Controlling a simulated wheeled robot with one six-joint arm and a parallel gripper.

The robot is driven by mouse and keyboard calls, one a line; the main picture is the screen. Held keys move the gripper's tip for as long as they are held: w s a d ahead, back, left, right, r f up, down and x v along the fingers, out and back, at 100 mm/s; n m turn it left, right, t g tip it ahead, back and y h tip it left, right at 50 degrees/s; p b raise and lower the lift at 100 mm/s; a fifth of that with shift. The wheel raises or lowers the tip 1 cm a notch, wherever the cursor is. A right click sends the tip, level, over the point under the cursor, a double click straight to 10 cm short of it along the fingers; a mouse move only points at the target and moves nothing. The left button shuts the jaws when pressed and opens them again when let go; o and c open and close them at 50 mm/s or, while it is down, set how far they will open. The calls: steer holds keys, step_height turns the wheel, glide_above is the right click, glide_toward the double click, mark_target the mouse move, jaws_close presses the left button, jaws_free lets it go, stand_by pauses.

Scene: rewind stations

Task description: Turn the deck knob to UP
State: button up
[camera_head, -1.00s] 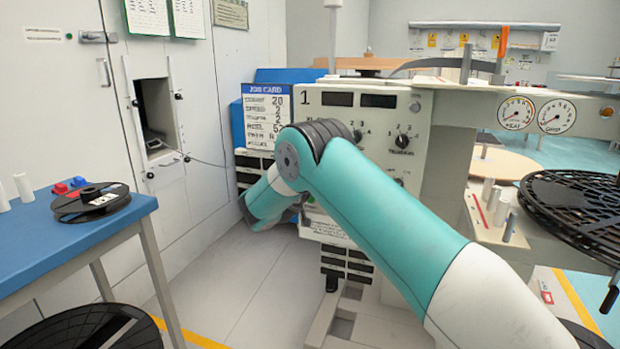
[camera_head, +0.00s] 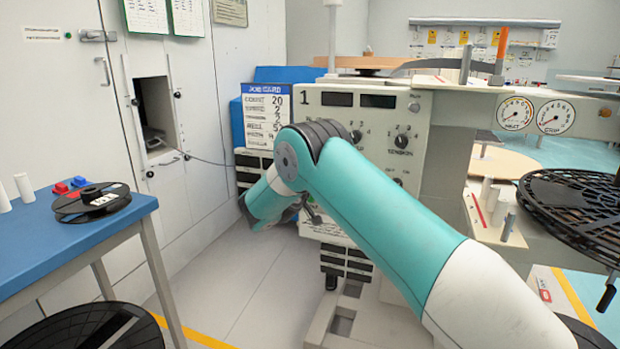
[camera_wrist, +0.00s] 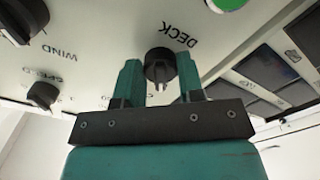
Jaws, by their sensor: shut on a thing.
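The deck knob (camera_wrist: 160,68) is black and round, on the pale panel beside the printed word DECK in the wrist view. My gripper (camera_wrist: 159,62) has one teal finger on each side of the knob and is shut on it. The knob's pointer and its UP mark cannot be made out clearly. In the head view, the machine marked 1 (camera_head: 335,122) carries the panel, and my arm hides the deck knob and the gripper.
Other black knobs stand near on the panel, one by the word WIND (camera_wrist: 22,18). A green button (camera_wrist: 226,3) is close by. A job card (camera_head: 265,118) hangs left of the machine. A blue table (camera_head: 60,245) stands left; floor between is clear.

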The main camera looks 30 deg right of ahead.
steer(key=shift+f, duration=0.15)
steer(key=o, duration=0.9)
steer(key=b+v, duration=1.2)
steer(key=v, duration=0.5)
steer(key=shift+s+a, duration=0.15)
steer(key=shift+s, duration=0.05)
